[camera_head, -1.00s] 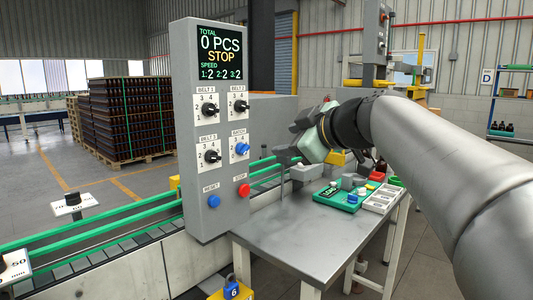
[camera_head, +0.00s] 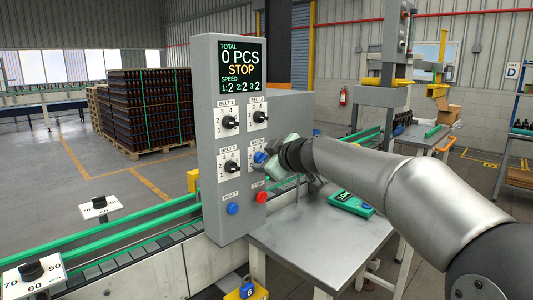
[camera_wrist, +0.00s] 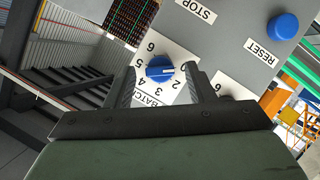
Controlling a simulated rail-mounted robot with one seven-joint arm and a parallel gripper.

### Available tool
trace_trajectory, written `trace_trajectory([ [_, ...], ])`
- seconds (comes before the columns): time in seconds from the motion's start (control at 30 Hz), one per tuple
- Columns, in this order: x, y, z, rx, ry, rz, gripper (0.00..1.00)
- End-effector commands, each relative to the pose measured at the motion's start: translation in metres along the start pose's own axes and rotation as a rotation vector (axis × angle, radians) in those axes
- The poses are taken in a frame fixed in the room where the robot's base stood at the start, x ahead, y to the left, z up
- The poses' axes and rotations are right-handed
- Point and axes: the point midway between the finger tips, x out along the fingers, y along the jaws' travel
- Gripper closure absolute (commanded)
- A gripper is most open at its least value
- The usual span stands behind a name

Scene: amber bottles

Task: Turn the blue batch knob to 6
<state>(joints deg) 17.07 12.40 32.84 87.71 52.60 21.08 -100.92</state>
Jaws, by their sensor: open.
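The blue batch knob (camera_head: 259,157) is on the grey control panel (camera_head: 208,80), at the lower right of the dials. My gripper (camera_wrist: 162,76) is open, one finger on each side of the knob, with gaps visible between. Whether the fingertips reach around it in depth I cannot tell. In the head view my gripper (camera_head: 270,162) is at the knob and partly hides its plate.
Black belt knobs (camera_head: 230,122) are above and left of the batch knob. A blue reset button (camera_head: 232,208) and red stop button (camera_head: 262,197) are below. A metal table (camera_head: 310,240) with a green device (camera_head: 352,203) stands right of the panel.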

Motion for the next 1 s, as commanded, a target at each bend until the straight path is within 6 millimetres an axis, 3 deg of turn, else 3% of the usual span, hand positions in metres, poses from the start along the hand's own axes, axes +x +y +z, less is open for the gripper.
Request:
trace_trajectory([
  [0.3, 0.0028, -0.0003, 0.0004, 0.0, 0.0, 0.0, 0.51],
  [0.47, 0.0027, -0.0002, 0.0003, 0.0, 0.0, 0.0, 0.95],
  [1.0, 0.0027, 0.001, 0.0006, 0.115, 0.0, -0.047, 0.95],
])
